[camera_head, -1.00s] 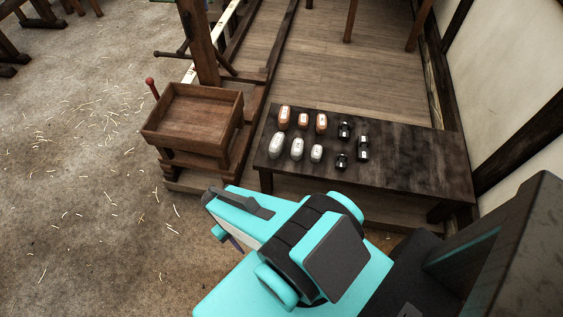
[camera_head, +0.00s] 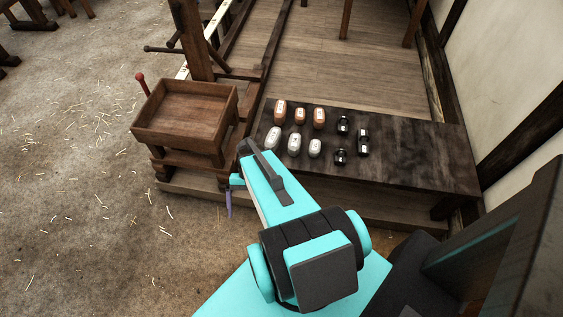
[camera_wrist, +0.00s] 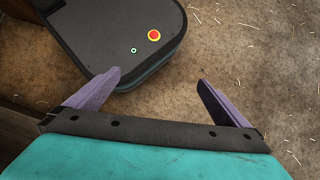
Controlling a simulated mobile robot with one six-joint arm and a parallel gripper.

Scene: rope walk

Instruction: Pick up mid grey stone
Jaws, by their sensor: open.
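Three pale grey stones with small labels stand in the front row on the dark bench (camera_head: 420,165): a left one (camera_head: 272,138), a middle one (camera_head: 294,143) and a smaller right one (camera_head: 315,147). The middle one looks mid-sized; their labels are too small to read. My gripper (camera_wrist: 160,78) is open and empty, its two purple fingers spread above the floor. In the head view one purple finger shows left of my arm, in front of the bench and apart from the stones. No stone shows in the wrist view.
Three orange-brown pieces (camera_head: 299,115) stand behind the grey stones. Several black pieces (camera_head: 341,157) stand to their right. An empty wooden tray (camera_head: 184,137) on a stand is left of the bench. A wall (camera_head: 510,75) is on the right. Straw-littered floor (camera_head: 70,200) is open at left.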

